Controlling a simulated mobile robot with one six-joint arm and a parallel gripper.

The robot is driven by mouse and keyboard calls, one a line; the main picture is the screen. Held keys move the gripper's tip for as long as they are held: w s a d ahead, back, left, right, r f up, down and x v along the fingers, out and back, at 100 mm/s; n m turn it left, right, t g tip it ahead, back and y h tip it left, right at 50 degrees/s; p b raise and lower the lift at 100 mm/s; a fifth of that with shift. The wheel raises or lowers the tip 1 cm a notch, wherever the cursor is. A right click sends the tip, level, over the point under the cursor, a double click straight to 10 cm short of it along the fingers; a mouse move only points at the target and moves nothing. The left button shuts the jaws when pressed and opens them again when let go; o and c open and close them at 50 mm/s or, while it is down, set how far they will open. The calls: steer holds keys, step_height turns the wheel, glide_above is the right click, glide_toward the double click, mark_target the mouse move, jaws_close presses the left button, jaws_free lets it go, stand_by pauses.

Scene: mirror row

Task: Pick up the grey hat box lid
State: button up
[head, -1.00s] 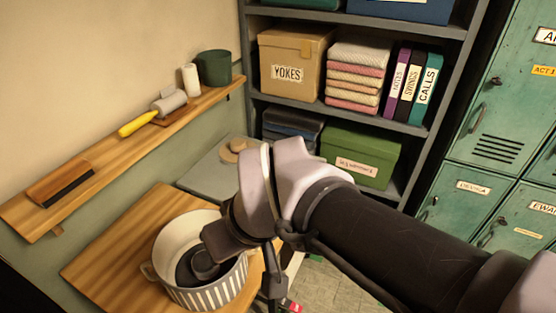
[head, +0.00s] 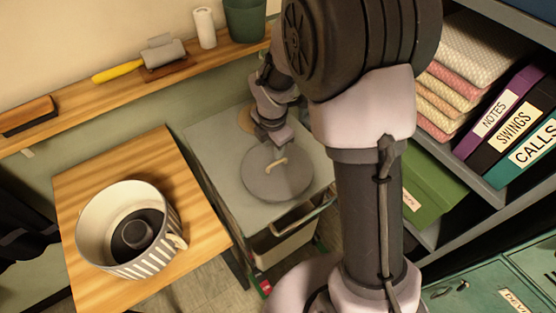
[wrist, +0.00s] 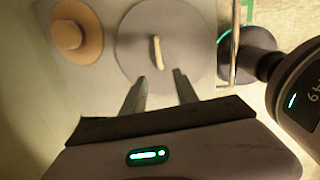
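The grey hat box lid (head: 277,172) is a flat round disc with a pale, rope-like handle (head: 277,165) across its middle. It lies on the grey top of a cabinet (head: 222,158). In the wrist view the lid (wrist: 188,42) is at the top centre, its handle (wrist: 157,52) standing nearly upright in the picture. My gripper (wrist: 162,88) is open and empty, its two fingers apart just below the handle in the picture. In the head view my gripper hangs over the lid's far side; its fingertips are hard to make out there.
A tan round object with a knob (wrist: 68,35) lies beside the lid. A striped pot (head: 125,232) with a dark thing inside stands on the wooden table (head: 190,235) at left. A rail handle (head: 306,214) runs along the cabinet's front. Shelves with binders (head: 505,122) stand at right.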

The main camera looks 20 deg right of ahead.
steer(key=b, duration=0.2)
glide_above(277, 162)
steer(key=s+a, duration=0.1)
steer(key=s, duration=0.1)
steer(key=f, duration=0.6)
steer(key=shift+w+a+f, duration=0.2)
steer(key=shift+w+f, duration=0.05)
steer(key=shift+f, duration=0.15)
steer(key=f, duration=0.1)
steer(key=w+d+f+b, duration=0.1)
steer(key=f, duration=0.1)
steer(key=f+b, duration=0.1)
steer(key=f, duration=0.1)
steer(key=shift+w+d, duration=0.15)
steer(key=shift+d, duration=0.05)
steer(key=shift+r, duration=0.2)
jaws_close()
